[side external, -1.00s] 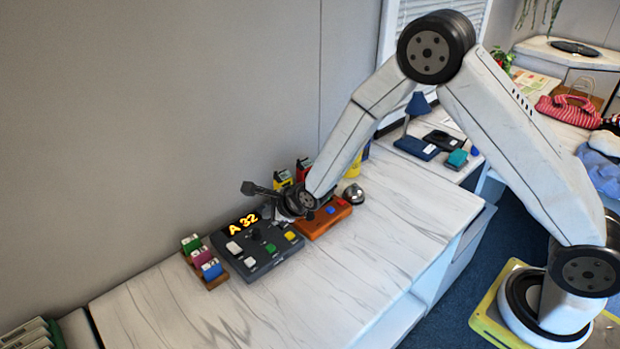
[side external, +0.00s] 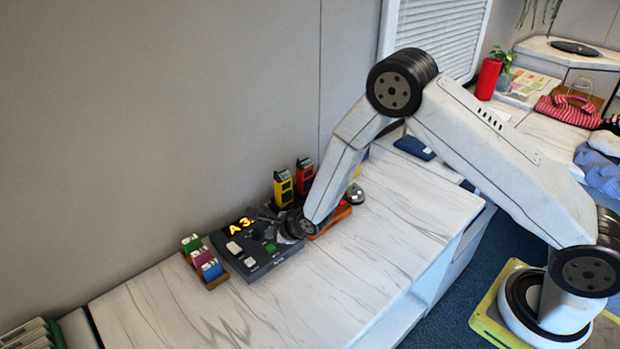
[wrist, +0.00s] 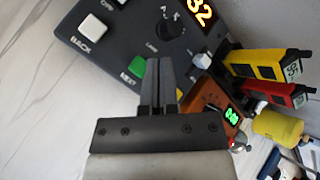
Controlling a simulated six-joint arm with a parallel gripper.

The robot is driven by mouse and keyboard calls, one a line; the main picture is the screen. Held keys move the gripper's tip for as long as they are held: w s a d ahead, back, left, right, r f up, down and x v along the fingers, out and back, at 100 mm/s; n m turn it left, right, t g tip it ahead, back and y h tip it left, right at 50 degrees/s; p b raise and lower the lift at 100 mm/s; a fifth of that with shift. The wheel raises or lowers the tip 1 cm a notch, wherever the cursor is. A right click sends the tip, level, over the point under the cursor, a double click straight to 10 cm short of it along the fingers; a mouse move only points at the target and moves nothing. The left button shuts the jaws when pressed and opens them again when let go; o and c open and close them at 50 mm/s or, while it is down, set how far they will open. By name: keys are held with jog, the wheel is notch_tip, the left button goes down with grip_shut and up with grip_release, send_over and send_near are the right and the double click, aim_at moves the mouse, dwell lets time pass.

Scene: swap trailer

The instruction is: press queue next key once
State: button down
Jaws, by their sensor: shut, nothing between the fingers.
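The dark queue console (side external: 232,263) sits on the marble counter, with an orange display that reads "A 3" and is partly covered by my gripper. The green key (wrist: 138,66), with the word NEXT beside it, shows in the wrist view and also in the side view (side external: 270,247). My gripper (wrist: 160,62) is shut and empty, low over the console. In the wrist view its fingertips appear just beside the green key; I cannot tell whether they touch anything. A white BACK key (wrist: 92,28) and a black knob (wrist: 170,27) are nearby. A yellow key (wrist: 180,95) is partly hidden behind the fingers.
An orange-brown box (side external: 340,212) stands right of the console, partly behind my arm. Yellow (side external: 284,188) and red (side external: 305,172) devices stand behind it, near a silver bell (side external: 355,193). A card rack (side external: 216,283) stands to the left. The front counter is clear.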

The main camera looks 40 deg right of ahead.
aim_at(268, 245)
jog(key=shift+f, duration=0.9)
jog(key=shift+f, duration=1)
dwell(2.8)
jog(key=shift+r, duration=1)
jog(key=shift+r, duration=2.5)
jog(key=shift+s, duration=0.1)
